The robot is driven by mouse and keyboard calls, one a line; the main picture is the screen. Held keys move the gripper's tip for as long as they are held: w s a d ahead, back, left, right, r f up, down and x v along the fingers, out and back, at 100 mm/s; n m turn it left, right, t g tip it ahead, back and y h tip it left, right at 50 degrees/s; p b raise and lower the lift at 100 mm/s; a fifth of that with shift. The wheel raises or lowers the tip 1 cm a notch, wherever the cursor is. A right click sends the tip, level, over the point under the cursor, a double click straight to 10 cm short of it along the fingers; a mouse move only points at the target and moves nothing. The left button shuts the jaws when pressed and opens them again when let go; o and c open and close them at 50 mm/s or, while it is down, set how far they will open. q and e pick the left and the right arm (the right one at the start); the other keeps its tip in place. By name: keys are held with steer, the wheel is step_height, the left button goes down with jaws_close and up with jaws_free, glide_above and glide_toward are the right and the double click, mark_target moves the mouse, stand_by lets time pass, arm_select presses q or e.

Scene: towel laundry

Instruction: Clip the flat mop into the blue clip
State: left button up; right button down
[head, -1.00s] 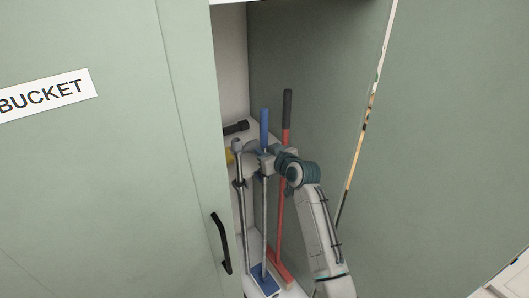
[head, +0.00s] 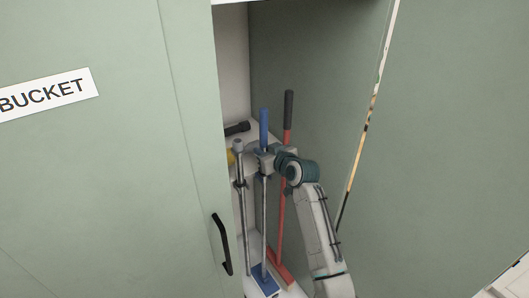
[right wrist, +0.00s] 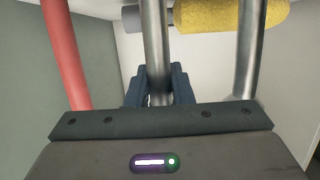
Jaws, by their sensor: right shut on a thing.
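The flat mop has a blue grip (head: 264,129), a thin metal pole and a flat blue head (head: 265,280) low in the cabinet. It stands close to upright. My right gripper (head: 264,162) is shut around its pole below the blue grip. In the right wrist view the metal pole (right wrist: 155,45) runs between the dark fingers (right wrist: 160,88). I cannot make out the blue clip; the gripper may hide it. I cannot tell whether the pole touches a clip. My left gripper is not in view.
A red broom (head: 282,225) with a black grip stands just right of the mop. Another metal pole (head: 240,205) stands to its left. A yellow roller (right wrist: 215,14) lies behind. The cabinet's green left door (head: 100,190) and right panel (head: 325,75) bound the narrow opening.

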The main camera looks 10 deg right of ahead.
steer(key=shift+w, duration=0.25)
steer(key=c, duration=1.2)
jaws_free()
steer(key=o, duration=0.5)
steer(key=shift+s, duration=0.2)
steer(key=s+d+p, duration=0.2)
steer(key=s+p, duration=0.1)
steer(key=s, duration=0.4)
steer(key=shift+s+d, duration=0.15)
steer(key=shift+d, duration=0.15)
